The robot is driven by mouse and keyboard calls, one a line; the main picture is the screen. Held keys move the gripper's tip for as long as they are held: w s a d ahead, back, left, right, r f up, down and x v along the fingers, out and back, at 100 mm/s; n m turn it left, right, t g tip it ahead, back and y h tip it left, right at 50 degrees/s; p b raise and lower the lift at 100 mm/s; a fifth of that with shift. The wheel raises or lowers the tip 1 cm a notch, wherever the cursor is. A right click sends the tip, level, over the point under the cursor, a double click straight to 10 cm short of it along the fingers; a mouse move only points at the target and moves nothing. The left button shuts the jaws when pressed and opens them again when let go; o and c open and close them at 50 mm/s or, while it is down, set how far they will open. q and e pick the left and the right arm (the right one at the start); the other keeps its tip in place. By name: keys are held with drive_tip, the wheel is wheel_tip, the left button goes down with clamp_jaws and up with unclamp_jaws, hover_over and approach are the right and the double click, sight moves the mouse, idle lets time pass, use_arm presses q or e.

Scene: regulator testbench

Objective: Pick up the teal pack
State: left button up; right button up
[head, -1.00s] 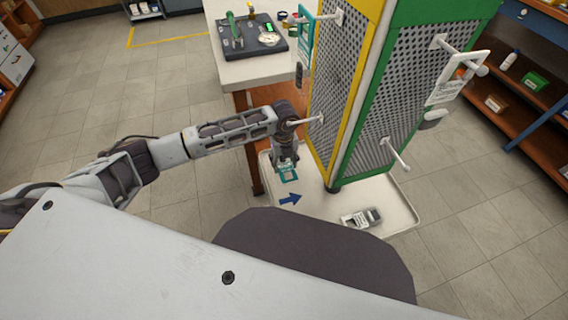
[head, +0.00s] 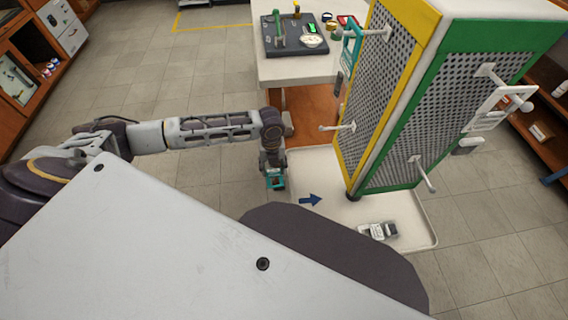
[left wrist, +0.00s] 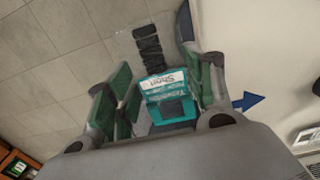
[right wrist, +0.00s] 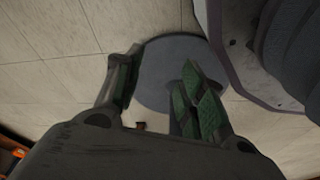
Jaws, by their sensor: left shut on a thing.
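The teal pack (head: 277,184) has a white label with dark print, and a black strip extends from it in the left wrist view (left wrist: 172,101). My left gripper (head: 273,174) is shut on it, with green-padded fingers on either side of the pack in the left wrist view. In the head view the pack shows below the gripper at the left edge of the white tray (head: 345,220); its exact height is unclear. My right gripper (right wrist: 160,95) is open and empty in the right wrist view, and out of sight in the head view.
A perforated stand (head: 445,115) with yellow and green edges and protruding pegs rises from the tray. Another teal item (head: 349,50) hangs there. A blue arrow (head: 310,200) and a grey-white pack (head: 379,231) are on the tray. A white-topped table (head: 285,72) stands behind; floor at left is clear.

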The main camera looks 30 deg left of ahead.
use_arm(q)
drive_tip(key=s+a, duration=0.1)
drive_tip(key=a, duration=0.1)
drive_tip(key=s+a, duration=0.1)
drive_tip(key=a, duration=0.1)
drive_tip(key=shift+s, duration=0.35)
use_arm(e)
drive_tip(key=shift+s+d+f, duration=0.2)
drive_tip(key=shift+d+f, duration=0.5)
drive_tip(key=shift+f, duration=0.15)
drive_tip(key=shift+s+a+f, duration=0.1)
drive_tip(key=shift+s, duration=0.3)
drive_tip(key=shift+a, duration=0.15)
drive_tip(key=shift+d, duration=0.2)
use_arm(q)
drive_tip(key=shift+d, duration=0.15)
